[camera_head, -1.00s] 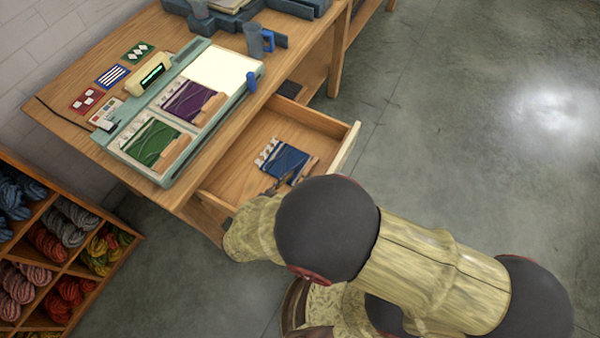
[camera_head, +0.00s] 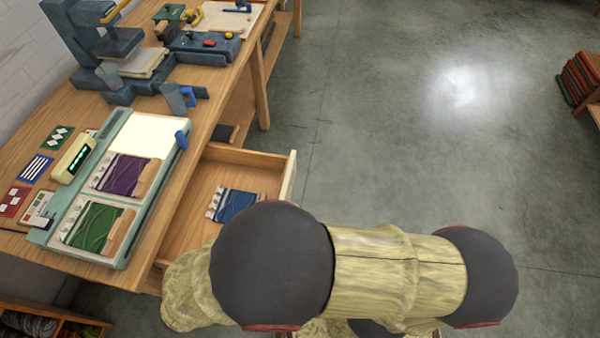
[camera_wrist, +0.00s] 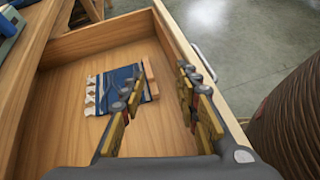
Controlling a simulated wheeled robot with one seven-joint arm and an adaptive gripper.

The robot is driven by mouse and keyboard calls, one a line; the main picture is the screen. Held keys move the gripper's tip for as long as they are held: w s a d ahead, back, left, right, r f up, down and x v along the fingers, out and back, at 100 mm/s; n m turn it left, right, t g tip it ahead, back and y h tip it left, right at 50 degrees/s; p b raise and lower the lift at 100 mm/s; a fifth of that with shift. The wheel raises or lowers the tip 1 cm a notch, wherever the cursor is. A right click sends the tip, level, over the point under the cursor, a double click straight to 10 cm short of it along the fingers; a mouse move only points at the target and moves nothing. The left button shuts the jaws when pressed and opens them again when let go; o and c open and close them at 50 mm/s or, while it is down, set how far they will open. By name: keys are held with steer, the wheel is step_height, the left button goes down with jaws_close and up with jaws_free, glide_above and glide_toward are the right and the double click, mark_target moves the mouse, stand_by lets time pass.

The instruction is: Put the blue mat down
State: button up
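The blue mat (camera_head: 237,205) lies flat in the open drawer (camera_head: 258,158), with a pale fringe at one end and a wooden strip at the other. The wrist view shows the mat (camera_wrist: 119,79) on the drawer floor, partly covered by my left finger. My gripper (camera_wrist: 160,78) is open, its two fingers well apart with nothing between them. It is over the drawer, with the mat ahead and to the left. In the head view my arm hides the gripper and the drawer's near part.
A pale green tray (camera_head: 146,192) on the bench holds a purple mat (camera_head: 122,174), a green mat (camera_head: 92,223) and a blank white area. Small patterned cards lie beside it. A grey press (camera_head: 98,40) stands farther back. The drawer's walls surround the mat; bare drawer floor shows around it.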

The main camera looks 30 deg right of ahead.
steer(key=s+d+r+m+y, duration=0.2)
steer(key=d+r+m, duration=0.3)
steer(key=r+m, duration=0.3)
steer(key=s+d+r+m+g+y, duration=0.1)
steer(key=d+r+m+y, duration=0.3)
steer(key=d+r+m, duration=0.2)
steer(key=s+d+r+m+g+y, duration=0.1)
steer(key=d+r+m, duration=0.4)
steer(key=r+m, duration=0.5)
step_height(320, 180, up, 4)
steer(key=shift+s+d+f+m+y, duration=0.15)
steer(key=shift+s+f+m+y, duration=0.2)
steer(key=shift+s+y, duration=0.65)
steer(key=shift+w+r, duration=0.1)
steer(key=shift+w, duration=0.05)
